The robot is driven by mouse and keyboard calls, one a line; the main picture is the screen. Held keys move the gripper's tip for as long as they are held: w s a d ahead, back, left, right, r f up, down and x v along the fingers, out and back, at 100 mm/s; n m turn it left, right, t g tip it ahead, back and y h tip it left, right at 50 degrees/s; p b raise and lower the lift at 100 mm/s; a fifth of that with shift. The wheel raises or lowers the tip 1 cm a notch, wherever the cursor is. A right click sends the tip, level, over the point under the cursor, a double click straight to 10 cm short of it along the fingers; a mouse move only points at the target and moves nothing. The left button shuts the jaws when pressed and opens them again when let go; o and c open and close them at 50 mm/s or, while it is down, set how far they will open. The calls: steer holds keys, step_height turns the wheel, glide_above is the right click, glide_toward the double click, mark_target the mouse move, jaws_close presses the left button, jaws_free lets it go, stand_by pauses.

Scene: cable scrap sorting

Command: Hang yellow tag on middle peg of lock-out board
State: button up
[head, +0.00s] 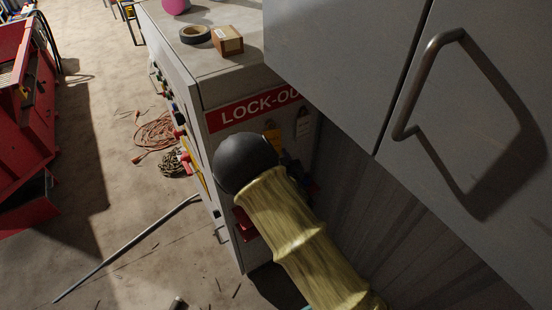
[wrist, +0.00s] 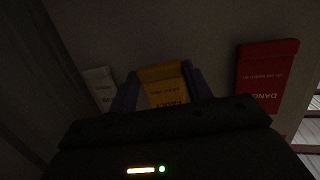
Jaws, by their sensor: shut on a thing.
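The yellow tag (wrist: 166,92) stands between the two dark purple fingers of my gripper (wrist: 160,76) in the wrist view, and the gripper is shut on it. Its printed face shows, and its lower part is hidden by the gripper body. In the head view the yellow tag (head: 271,136) is at the lock-out board (head: 234,135), under the red sign (head: 255,108). A white tag (head: 304,122) is to its right. The wrist view shows the white tag (wrist: 100,84) left and a red tag (wrist: 265,75) right. The pegs are not clear, so I cannot tell whether the yellow tag is on one.
A grey cabinet (head: 470,100) with a bar handle (head: 425,80) overhangs close on the right. A tape roll (head: 195,34) and small box (head: 227,41) sit on the board unit's top. Coiled cables (head: 157,131) and a long rod (head: 125,248) lie on the floor.

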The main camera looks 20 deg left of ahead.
stand_by(0.4)
steer(key=o, duration=0.9)
steer(key=b+v, duration=0.1)
steer(key=v, duration=1.1)
steer(key=shift+r, duration=0.25)
steer(key=shift+s, duration=0.1)
